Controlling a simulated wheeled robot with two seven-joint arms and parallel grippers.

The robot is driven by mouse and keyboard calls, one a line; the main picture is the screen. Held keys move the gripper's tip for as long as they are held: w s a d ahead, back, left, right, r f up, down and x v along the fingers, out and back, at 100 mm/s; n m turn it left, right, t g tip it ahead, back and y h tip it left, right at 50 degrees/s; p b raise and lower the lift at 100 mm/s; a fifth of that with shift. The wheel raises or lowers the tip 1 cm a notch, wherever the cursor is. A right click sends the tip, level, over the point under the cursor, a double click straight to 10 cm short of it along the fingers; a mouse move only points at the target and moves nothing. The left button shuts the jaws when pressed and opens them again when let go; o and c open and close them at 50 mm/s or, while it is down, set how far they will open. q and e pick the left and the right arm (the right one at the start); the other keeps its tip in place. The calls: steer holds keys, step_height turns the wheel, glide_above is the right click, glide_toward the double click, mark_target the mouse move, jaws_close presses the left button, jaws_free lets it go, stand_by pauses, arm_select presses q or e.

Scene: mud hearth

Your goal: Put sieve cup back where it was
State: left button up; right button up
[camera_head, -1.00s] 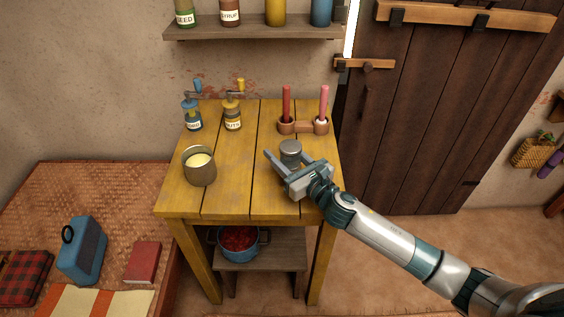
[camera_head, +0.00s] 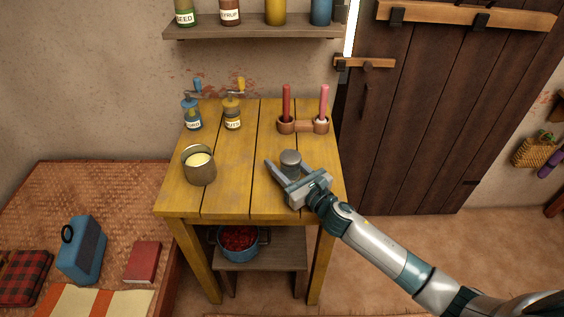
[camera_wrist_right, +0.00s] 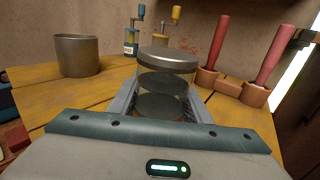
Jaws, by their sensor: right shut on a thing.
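The sieve cup (camera_head: 290,159), a small round grey cup with a metal lid, is at the right part of the yellow wooden table (camera_head: 228,201). In the right wrist view the sieve cup (camera_wrist_right: 167,62) shows a metal top and a see-through side with dark discs inside. It looks upright. My right gripper (camera_head: 284,171) is shut on it, with one finger on each side; the wrist view shows the fingers (camera_wrist_right: 160,100) flanking it. I cannot tell whether its base touches the table. My left gripper is not in view.
A metal pot with pale contents (camera_head: 200,167) stands at the left of the table. Two small grinders, one blue (camera_head: 193,112) and one yellow (camera_head: 233,112), stand at the back. A wooden holder with two red sticks (camera_head: 303,126) stands behind the cup. The table's middle is clear.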

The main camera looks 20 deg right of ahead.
mark_target(297, 177)
steer(key=shift+f, duration=0.1)
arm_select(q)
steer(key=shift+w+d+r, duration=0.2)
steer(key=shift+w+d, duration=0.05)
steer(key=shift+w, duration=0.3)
arm_select(e)
steer(key=o, duration=1.1)
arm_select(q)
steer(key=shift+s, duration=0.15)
arm_select(e)
steer(key=shift+o, duration=0.2)
steer(key=v, duration=0.3)
steer(key=shift+b, duration=0.35)
steer(key=b+v, duration=0.1)
steer(key=v, duration=0.7)
steer(key=shift+s+d+b, duration=0.15)
steer(key=shift+s+b, duration=0.15)
steer(key=shift+s, duration=0.15)
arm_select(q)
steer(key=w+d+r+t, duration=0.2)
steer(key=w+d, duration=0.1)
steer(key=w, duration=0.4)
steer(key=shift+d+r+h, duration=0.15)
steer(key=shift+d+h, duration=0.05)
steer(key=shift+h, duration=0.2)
